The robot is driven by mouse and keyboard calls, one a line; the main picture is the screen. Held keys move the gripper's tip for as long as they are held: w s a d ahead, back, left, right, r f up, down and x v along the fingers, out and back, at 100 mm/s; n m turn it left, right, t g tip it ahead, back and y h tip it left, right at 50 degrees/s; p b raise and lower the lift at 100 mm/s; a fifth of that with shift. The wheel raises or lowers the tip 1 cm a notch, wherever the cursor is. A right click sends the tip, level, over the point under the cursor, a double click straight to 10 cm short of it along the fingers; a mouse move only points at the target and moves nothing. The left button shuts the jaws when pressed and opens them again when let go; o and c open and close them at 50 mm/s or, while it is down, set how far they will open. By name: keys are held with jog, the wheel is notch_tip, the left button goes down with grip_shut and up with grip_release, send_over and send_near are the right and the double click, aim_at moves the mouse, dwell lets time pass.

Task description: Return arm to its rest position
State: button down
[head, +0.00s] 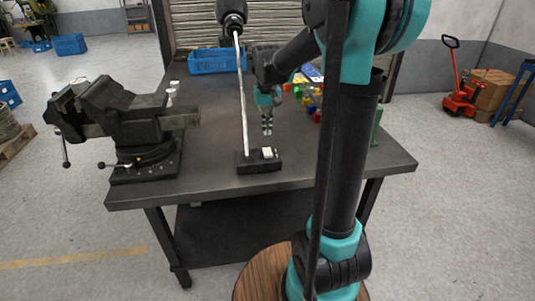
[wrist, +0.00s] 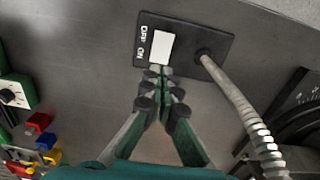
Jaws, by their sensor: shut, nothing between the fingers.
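My arm rises on the right side of the head view and bends over the grey workbench (head: 222,185). My gripper (head: 267,131) points down above the bench top, just behind the black lamp base (head: 244,167). In the wrist view my gripper (wrist: 158,72) has its fingertips together, with nothing between them. The tips appear at the near edge of the white switch (wrist: 161,46) on the lamp base (wrist: 215,43). I cannot tell whether they touch it.
The lamp's flexible neck (head: 242,95) rises beside my gripper. A dark vise (head: 140,125) stands at the bench's left. A blue crate (head: 217,60) and several coloured pieces (head: 305,95) lie farther back. The front right bench top is mostly clear.

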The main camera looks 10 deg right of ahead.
jog(key=s+d+f+t, duration=0.2)
jog(key=s+f, duration=0.4)
jog(key=s, duration=0.5)
jog(key=s+d+f+t, duration=0.2)
jog(key=s+f, duration=0.5)
jog(key=s, duration=0.4)
